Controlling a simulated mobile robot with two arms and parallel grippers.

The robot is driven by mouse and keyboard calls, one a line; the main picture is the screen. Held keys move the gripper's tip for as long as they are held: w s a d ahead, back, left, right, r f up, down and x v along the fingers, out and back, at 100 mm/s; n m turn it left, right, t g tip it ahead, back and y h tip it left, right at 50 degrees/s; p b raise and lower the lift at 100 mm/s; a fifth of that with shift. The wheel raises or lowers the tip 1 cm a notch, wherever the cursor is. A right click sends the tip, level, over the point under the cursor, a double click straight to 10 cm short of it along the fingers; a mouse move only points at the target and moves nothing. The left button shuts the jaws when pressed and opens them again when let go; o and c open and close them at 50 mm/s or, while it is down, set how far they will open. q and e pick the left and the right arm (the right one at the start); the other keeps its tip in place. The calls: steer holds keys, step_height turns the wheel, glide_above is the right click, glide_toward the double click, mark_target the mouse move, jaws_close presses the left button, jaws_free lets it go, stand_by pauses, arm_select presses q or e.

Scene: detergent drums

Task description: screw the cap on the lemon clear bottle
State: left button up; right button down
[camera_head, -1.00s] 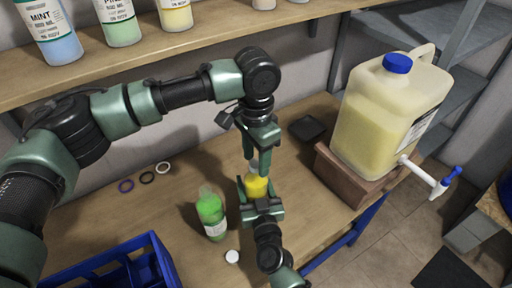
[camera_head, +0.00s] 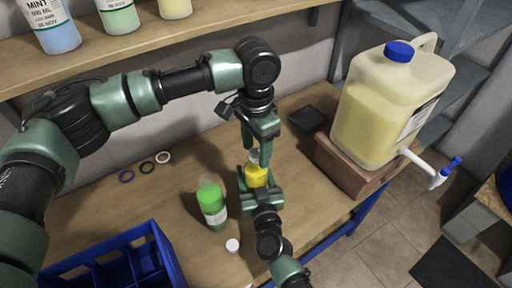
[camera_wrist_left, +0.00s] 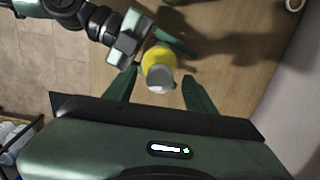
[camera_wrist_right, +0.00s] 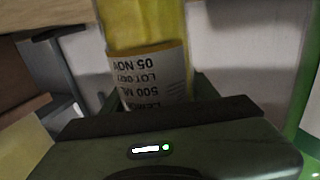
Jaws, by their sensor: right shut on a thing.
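The lemon clear bottle (camera_head: 256,176), yellow with a white label, stands upright in my right gripper (camera_head: 258,186), which is shut on its body. The label and yellow side fill the right wrist view (camera_wrist_right: 148,75). My left gripper (camera_head: 255,148) points down over the bottle's top. In the left wrist view its two fingers stand apart on either side of the pale grey top (camera_wrist_left: 160,76), with gaps showing. I cannot tell whether this top is a cap or the bare neck. A loose white cap (camera_head: 232,245) lies on the bench in front of the green bottle.
The green bottle (camera_head: 211,203) stands just left of the lemon bottle. A blue crate (camera_head: 160,243) is at front left. Rings (camera_head: 147,167) lie on the bench. A large drum with a blue cap (camera_head: 385,110) and tap stands on a block at right. A shelf with bottles crosses above.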

mark_target(256, 179)
arm_select(q)
step_height(256, 179, up, 12)
stand_by(0.7)
arm_select(e)
steer(key=shift+c, duration=1.8)
jaws_free()
steer(key=v, duration=0.7)
steer(key=shift+b, duration=0.3)
arm_select(q)
steer(key=shift+f, duration=0.35)
arm_select(e)
steer(key=shift+s+d, duration=0.1)
steer(key=shift+s, duration=0.3)
